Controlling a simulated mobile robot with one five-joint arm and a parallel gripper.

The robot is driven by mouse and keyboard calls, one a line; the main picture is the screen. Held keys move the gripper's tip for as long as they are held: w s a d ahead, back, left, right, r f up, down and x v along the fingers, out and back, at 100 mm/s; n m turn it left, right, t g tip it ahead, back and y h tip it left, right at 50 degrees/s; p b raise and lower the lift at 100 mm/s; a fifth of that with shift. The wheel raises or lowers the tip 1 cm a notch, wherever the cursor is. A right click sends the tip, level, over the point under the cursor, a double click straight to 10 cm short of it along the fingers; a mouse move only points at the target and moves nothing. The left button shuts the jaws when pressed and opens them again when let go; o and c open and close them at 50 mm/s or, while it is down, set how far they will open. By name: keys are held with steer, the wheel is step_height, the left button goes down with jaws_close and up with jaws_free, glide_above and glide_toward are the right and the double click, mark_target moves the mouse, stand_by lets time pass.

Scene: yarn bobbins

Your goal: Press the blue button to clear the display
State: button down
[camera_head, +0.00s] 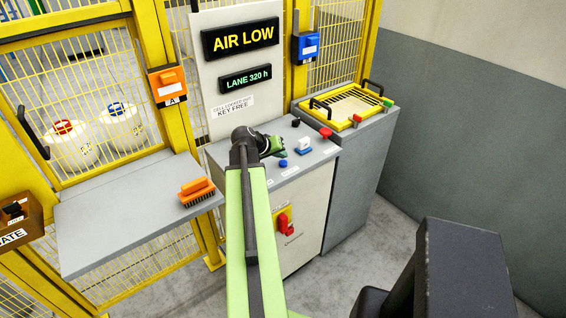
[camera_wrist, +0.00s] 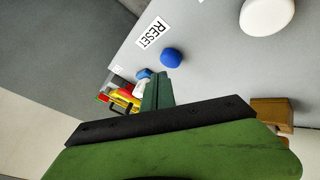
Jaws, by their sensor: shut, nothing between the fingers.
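The upper display (camera_head: 240,38) reads "AIR LOW" in yellow, and the smaller display (camera_head: 246,79) below it reads "LANE 320 h" in green. The round blue button (camera_head: 283,163) is on the grey console top, near its front edge. In the wrist view the blue button (camera_wrist: 171,57) sits beside a "RESET" label (camera_wrist: 152,32). My gripper (camera_head: 282,151) is shut and empty above the console, just behind the blue button in the head view. In the wrist view its green fingers (camera_wrist: 158,88) are together, and the button shows apart from them.
A blue-and-white switch (camera_head: 304,146), a red mushroom button (camera_head: 326,132) and a black knob (camera_head: 296,123) share the console. A white round button (camera_wrist: 267,15) shows in the wrist view. An orange brush (camera_head: 196,191) lies on the grey shelf (camera_head: 115,220). Yellow mesh fencing stands behind.

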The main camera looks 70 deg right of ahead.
mark_target(281, 163)
steer(key=shift+f+b, duration=0.45)
steer(key=shift+f+b, duration=0.5)
stand_by(0.6)
steer(key=shift+r+p, duration=0.95)
step_height(281, 163, up, 5)
steer(key=p, duration=0.5)
steer(key=shift+r, duration=0.1)
steer(key=shift+w, duration=0.1)
stand_by(0.5)
